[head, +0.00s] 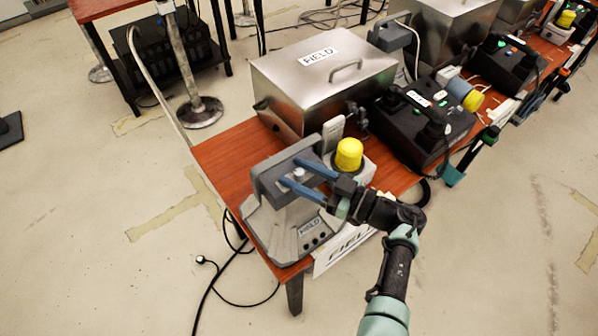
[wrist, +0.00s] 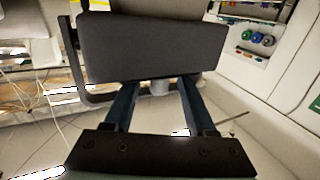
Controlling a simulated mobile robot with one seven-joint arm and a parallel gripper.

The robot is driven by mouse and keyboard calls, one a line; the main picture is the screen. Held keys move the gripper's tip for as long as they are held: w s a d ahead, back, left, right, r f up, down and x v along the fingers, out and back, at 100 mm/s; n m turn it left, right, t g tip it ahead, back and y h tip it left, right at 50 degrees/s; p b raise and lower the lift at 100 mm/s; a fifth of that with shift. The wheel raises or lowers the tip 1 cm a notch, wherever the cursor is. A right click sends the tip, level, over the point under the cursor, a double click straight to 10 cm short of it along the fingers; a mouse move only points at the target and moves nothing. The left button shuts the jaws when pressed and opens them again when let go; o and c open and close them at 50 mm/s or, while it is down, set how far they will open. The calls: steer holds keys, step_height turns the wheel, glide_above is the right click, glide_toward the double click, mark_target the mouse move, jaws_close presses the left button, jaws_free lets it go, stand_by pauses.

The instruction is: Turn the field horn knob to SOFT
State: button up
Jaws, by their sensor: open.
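The field horn (head: 270,178) is a grey housing on a flared base with a FIELD label, at the near left end of the red-brown table. A small pale knob (head: 299,173) shows on it between my fingers. In the wrist view the dark grey housing (wrist: 150,45) fills the upper middle, and the pale knob (wrist: 160,87) sticks out below its lower edge. My gripper (head: 290,172) is open, its two blue fingers at the horn, one on each side of the knob. I cannot tell whether they touch it. No SOFT marking is readable.
A steel case (head: 322,80) labelled FIELD stands behind the horn. A yellow-capped unit (head: 349,155) is close beside my fingers. A black phone (head: 425,120) and other devices line the table to the right. A metal stand (head: 200,110) and cables are on the floor.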

steer(key=b+v, duration=0.1)
steer(key=v, duration=1.2)
steer(key=shift+w+a, duration=0.1)
steer(key=shift+w, duration=0.05)
